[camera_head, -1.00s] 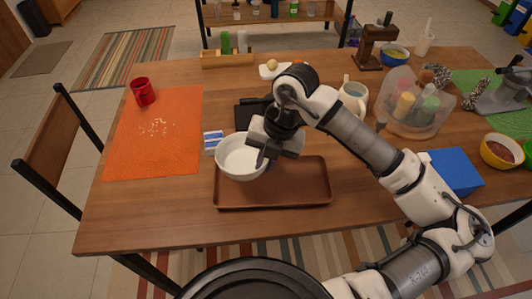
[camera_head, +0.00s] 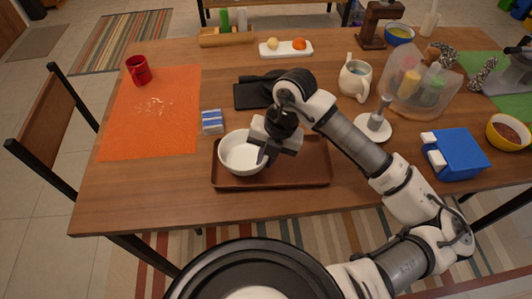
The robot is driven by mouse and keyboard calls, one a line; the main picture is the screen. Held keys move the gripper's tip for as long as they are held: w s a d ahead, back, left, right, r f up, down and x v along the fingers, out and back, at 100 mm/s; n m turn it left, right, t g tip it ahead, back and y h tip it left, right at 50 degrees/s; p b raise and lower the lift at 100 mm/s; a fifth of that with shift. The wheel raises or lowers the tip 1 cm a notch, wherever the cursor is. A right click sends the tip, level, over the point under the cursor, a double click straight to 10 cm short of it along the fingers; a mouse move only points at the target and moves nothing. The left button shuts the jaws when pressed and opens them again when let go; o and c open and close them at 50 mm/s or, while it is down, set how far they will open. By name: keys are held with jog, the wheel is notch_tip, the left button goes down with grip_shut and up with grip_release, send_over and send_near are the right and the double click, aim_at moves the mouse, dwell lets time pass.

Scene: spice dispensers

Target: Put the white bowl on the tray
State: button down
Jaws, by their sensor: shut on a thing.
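The white bowl (camera_head: 238,155) is upright at the left part of the brown tray (camera_head: 300,172). It appears to be on or just above the tray's surface; I cannot tell if it touches. My gripper (camera_head: 266,152) is at the bowl's right side, shut on its rim. The gripper and wrist hide part of the bowl's right edge and part of the tray's back edge. The right part of the tray is bare.
A small blue-and-white box (camera_head: 212,121) is just behind the bowl. A black item (camera_head: 250,96) lies behind my gripper. An orange mat (camera_head: 150,125) with a red mug (camera_head: 138,70) is at left. A blue box (camera_head: 456,155) and a white saucer (camera_head: 373,129) stand right.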

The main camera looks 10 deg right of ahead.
jog(key=shift+f+b, duration=0.55)
jog(key=shift+b, duration=0.2)
dwell(0.3)
jog(key=c, duration=1.4)
grip_release()
jog(key=shift+r, duration=0.1)
jog(key=b+v, duration=0.1)
jog(key=v, duration=1.2)
jog(key=shift+r, duration=0.3)
